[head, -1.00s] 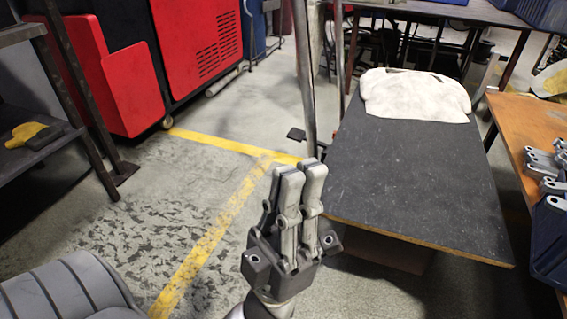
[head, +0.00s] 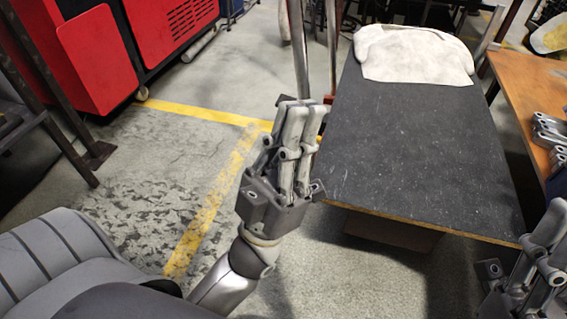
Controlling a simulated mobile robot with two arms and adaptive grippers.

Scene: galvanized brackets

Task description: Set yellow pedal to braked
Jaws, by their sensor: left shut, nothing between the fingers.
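I cannot make out a yellow pedal in the head view. My left gripper (head: 302,108) is upright near the middle, shut and empty. It stands in front of the upright metal pole and beside the left edge of the black-topped table (head: 420,150).
A pale cloth or sack (head: 415,55) lies at the table's far end. An orange-brown bench (head: 520,85) with metal brackets (head: 548,130) stands at right. A red machine (head: 90,60) is at the back left. Yellow-lined floor (head: 215,200) left of the table is clear.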

